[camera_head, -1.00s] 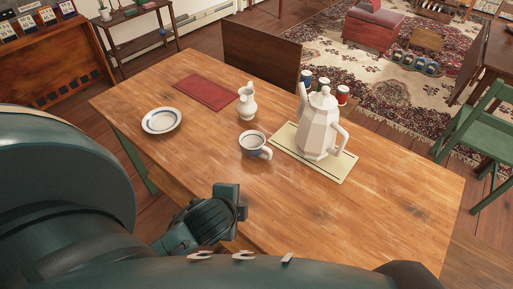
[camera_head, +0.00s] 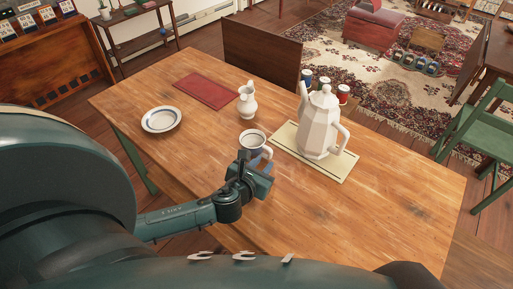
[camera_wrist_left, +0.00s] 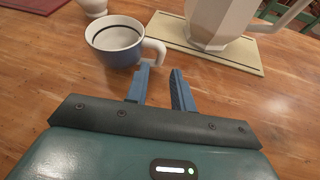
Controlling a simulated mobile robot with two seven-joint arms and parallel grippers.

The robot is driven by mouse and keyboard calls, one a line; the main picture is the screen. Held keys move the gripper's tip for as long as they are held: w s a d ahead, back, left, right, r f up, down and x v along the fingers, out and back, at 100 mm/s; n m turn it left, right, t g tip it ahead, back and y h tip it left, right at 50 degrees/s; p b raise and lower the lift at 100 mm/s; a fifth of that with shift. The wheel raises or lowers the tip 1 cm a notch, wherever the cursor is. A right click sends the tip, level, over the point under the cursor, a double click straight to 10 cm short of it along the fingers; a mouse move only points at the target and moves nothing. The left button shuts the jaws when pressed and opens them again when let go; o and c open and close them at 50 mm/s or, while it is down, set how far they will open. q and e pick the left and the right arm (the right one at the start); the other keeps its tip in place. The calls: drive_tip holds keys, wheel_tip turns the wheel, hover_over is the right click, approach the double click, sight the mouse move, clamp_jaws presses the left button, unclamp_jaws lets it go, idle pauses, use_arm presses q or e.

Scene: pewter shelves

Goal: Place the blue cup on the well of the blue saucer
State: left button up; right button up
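The blue cup (camera_head: 253,139) is white with a blue band and stands upright on the wooden table; its handle points right. It also shows in the left wrist view (camera_wrist_left: 116,50), just ahead of my left gripper. The blue saucer (camera_head: 161,120), white with a blue ring, lies empty at the table's left. My left gripper (camera_head: 256,160) is at the near side of the cup. In the left wrist view its two blue fingers (camera_wrist_left: 160,74) are apart with nothing between them, close to the cup's handle. My right gripper is not in view.
A tall white pot (camera_head: 319,125) stands on a cream mat (camera_head: 338,172) right of the cup. A small white jug (camera_head: 247,104) stands behind the cup, and a red mat (camera_head: 206,90) lies farther back. The table (camera_head: 390,205) is bare at the right front and between saucer and cup.

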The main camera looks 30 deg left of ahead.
sight(269, 157)
use_arm(q)
drive_tip(key=b+x, duration=0.1)
drive_tip(key=x, duration=0.6)
drive_tip(key=shift+s+f, duration=0.1)
drive_tip(key=shift+c, duration=0.4)
clamp_jaws()
